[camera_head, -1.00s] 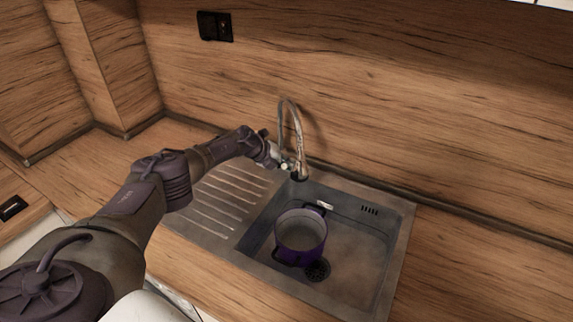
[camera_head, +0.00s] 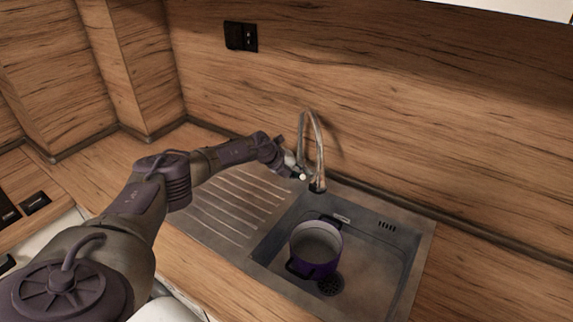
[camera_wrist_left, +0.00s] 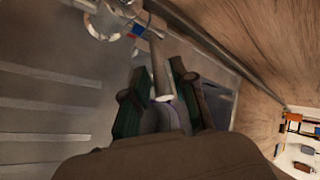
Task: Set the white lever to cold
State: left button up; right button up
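The tap (camera_head: 320,150) is a tall curved metal spout at the back of the sink. Its lever (camera_wrist_left: 159,70) is a pale rod, and its light end shows in the head view (camera_head: 302,177) beside the tap's base. Blue and red marks (camera_wrist_left: 136,29) show at the lever's root in the wrist view. My left gripper (camera_wrist_left: 160,85) has its two green-padded fingers apart, one on each side of the lever; whether either touches it is unclear. In the head view my left gripper (camera_head: 291,166) is just left of the tap. My right gripper is not in view.
A purple pot (camera_head: 316,249) stands in the sink basin (camera_head: 372,262), near the drain. A ribbed drainboard (camera_head: 228,212) lies under my left arm. The wooden splashback (camera_head: 400,110) rises close behind the tap, with a black socket (camera_head: 240,36) on it.

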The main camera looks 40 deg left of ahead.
pick_arm(q)
jog(key=v, duration=0.9)
jog(key=shift+s+r, duration=0.2)
jog(key=shift+s, duration=0.05)
jog(key=shift+a, duration=0.1)
